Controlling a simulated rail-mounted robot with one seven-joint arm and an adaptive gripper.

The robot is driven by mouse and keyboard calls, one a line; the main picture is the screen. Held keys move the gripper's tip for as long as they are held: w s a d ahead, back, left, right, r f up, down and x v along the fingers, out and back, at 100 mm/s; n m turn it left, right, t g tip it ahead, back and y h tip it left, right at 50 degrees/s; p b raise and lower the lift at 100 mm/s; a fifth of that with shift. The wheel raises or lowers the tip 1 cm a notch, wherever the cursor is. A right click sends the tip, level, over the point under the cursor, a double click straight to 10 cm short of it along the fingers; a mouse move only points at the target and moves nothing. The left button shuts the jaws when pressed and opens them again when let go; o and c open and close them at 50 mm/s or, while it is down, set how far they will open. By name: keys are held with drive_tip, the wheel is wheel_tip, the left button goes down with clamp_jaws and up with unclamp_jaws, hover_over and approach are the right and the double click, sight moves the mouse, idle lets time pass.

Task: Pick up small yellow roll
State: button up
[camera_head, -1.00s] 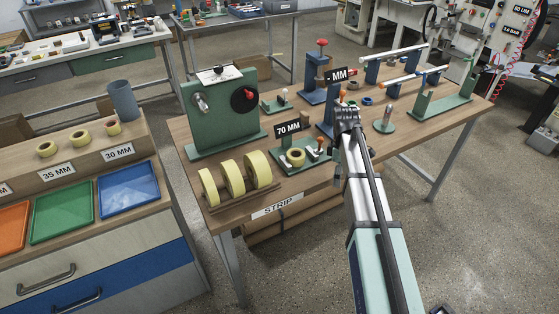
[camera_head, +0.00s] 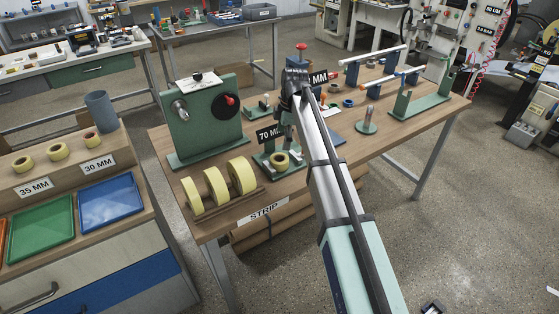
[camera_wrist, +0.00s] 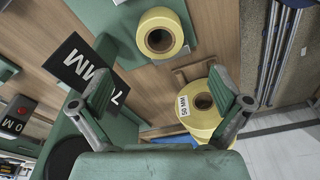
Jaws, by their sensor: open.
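A small yellow roll (camera_head: 281,160) with a dark core lies on a green fixture plate by the 70 MM sign (camera_head: 270,134). In the wrist view the roll (camera_wrist: 161,34) is at the top centre, beyond my fingertips and apart from them. My gripper (camera_head: 285,138) is above the table beside this fixture. In the wrist view my gripper (camera_wrist: 162,72) is open and empty, its fingers spread wide. Larger yellow rolls (camera_head: 217,191) stand in a wooden rack at the table's front. One roll labelled 50 MM (camera_wrist: 204,104) shows near my right finger.
A green machine (camera_head: 203,120) stands left of my gripper. A green stand with a post (camera_head: 367,122) is to the right. More small yellow rolls (camera_head: 58,152) lie on the shelf at left, above a green tray (camera_head: 38,228) and a blue tray (camera_head: 110,203).

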sight(280, 159)
drive_tip(key=shift+s+a+f+p, duration=0.1)
drive_tip(key=shift+a+f+p, duration=0.3)
drive_tip(key=shift+f, duration=1.2)
drive_tip(key=shift+s+a+f+p, duration=0.1)
drive_tip(key=shift+f+p, duration=0.55)
drive_tip(key=shift+f, duration=1)
drive_tip(key=shift+a+f+p, duration=0.2)
drive_tip(key=shift+f+p, duration=0.35)
drive_tip(key=shift+f, duration=1.05)
drive_tip(key=c, duration=1.3)
drive_tip(key=shift+r, duration=0.1)
drive_tip(key=shift+c, duration=0.2)
